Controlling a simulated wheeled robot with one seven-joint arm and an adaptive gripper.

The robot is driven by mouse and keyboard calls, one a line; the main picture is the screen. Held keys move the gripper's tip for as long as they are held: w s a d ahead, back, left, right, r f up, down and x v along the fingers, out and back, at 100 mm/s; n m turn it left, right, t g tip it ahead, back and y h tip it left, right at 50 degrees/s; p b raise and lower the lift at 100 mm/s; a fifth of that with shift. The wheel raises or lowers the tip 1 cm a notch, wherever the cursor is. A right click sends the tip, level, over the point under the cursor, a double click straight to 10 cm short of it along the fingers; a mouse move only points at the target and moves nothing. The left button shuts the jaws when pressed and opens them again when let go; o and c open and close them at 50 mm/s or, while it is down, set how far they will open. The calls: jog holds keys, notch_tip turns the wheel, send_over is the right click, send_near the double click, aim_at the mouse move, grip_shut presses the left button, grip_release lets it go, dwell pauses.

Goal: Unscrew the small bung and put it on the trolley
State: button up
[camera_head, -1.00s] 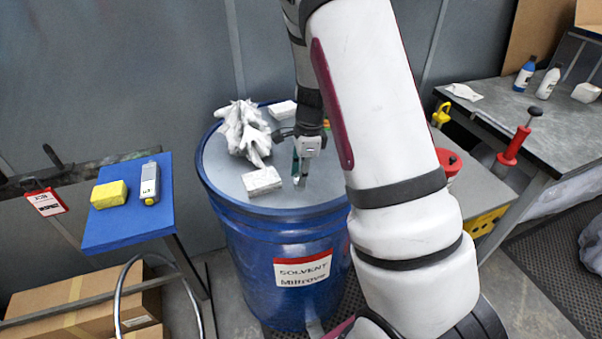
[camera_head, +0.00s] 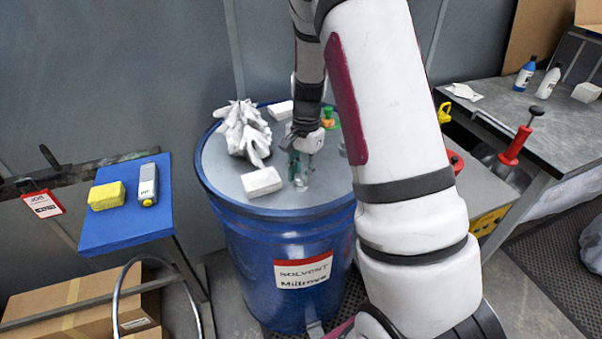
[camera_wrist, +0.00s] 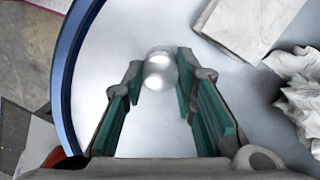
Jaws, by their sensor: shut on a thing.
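The small bung (camera_wrist: 158,72) is a silvery round piece between my fingertips in the wrist view. In the head view my gripper (camera_head: 299,172) points down at the front part of the blue drum's grey lid (camera_head: 230,180). Its teal-padded fingers, also in the wrist view (camera_wrist: 160,74), are shut on the bung from both sides. The bung is at the lid; I cannot tell how far it is screwed in. I cannot tell for sure which stand is the trolley: a blue-topped stand (camera_head: 110,236) is at left, and a low yellow-fronted unit (camera_head: 488,221) is at right.
On the lid are white rags (camera_head: 242,132), a white block (camera_head: 261,182), another block (camera_head: 281,110) and a green-yellow fitting (camera_head: 329,118). A yellow sponge (camera_head: 106,195) and a grey bottle (camera_head: 148,184) occupy the blue top. A grey bench (camera_head: 500,125) stands at right.

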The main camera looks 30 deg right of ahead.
jog(key=shift+a+n, duration=0.1)
jog(key=shift+n, duration=0.2)
jog(key=n, duration=0.4)
jog(key=shift+n, duration=0.3)
jog(key=n, duration=0.4)
jog(key=shift+g+h, duration=0.3)
jog(key=shift+h, duration=0.1)
jog(key=o, duration=0.8)
jog(key=shift+w, duration=0.1)
